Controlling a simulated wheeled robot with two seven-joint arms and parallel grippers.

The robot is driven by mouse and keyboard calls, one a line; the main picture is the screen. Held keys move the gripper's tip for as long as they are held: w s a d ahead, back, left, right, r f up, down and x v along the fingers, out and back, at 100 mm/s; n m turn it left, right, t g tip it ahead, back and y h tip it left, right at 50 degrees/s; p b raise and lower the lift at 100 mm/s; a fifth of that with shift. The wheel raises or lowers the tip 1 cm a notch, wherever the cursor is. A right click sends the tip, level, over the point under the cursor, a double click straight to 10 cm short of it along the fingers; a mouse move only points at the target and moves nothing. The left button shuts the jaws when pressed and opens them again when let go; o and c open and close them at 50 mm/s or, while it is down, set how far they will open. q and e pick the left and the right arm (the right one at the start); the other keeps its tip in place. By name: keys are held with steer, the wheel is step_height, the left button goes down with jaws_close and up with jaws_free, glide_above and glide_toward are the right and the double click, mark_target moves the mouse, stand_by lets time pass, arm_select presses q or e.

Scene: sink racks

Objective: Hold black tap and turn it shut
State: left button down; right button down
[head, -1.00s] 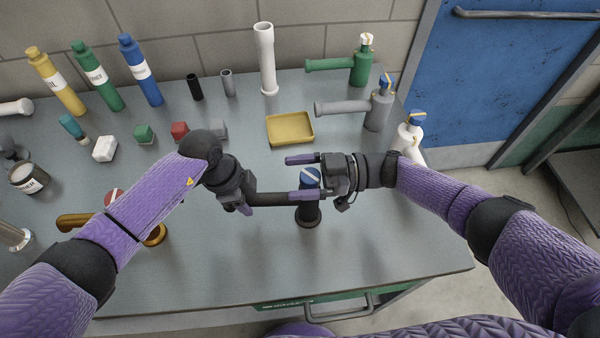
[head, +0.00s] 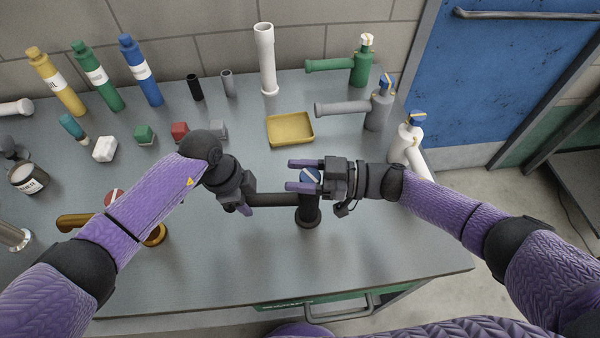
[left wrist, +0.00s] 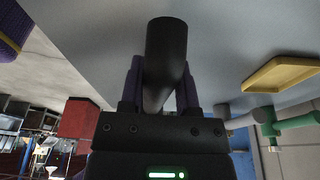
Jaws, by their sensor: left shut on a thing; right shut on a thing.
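The black tap (head: 308,213) stands upright on the grey table, with its spout reaching left and a blue knob with a white stripe (head: 309,176) on top. My left gripper (head: 246,203) is shut on the tap's spout; in the left wrist view the black spout (left wrist: 165,60) runs between its two purple fingers. My right gripper (head: 303,175) is at the top of the tap, its purple fingers on either side of the blue knob and shut on it. The knob is partly hidden by the fingers.
A yellow tray (head: 291,142) lies behind the tap. Grey (head: 378,108), green (head: 361,66) and white (head: 407,140) taps stand to the right and back. Bottles, small blocks and tubes line the back. The table front is clear.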

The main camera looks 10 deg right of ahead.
steer(key=m+t+h, duration=0.1)
steer(key=t, duration=0.1)
steer(key=m+t+h, duration=0.1)
steer(key=m+t, duration=0.1)
steer(key=m+t+h, duration=0.1)
steer(key=m+t, duration=0.1)
steer(key=t, duration=0.1)
steer(key=shift+w+d, duration=0.1)
steer(key=shift+w, duration=0.15)
arm_select(q)
steer(key=shift+d, duration=0.1)
arm_select(e)
steer(key=shift+w+d+m+t+h, duration=0.1)
steer(key=shift+w+m+t+h, duration=0.1)
steer(key=shift+m+t+h, duration=0.95)
steer(key=shift+d+t+h, duration=0.1)
steer(key=shift+t+h, duration=0.15)
steer(key=shift+c, duration=0.7)
jaws_free()
steer(key=shift+d, duration=0.1)
arm_select(q)
steer(key=shift+c, duration=1.2)
jaws_free()
arm_select(e)
steer(key=v, duration=1.1)
steer(key=shift+s+d, duration=0.25)
steer(key=shift+s, duration=0.1)
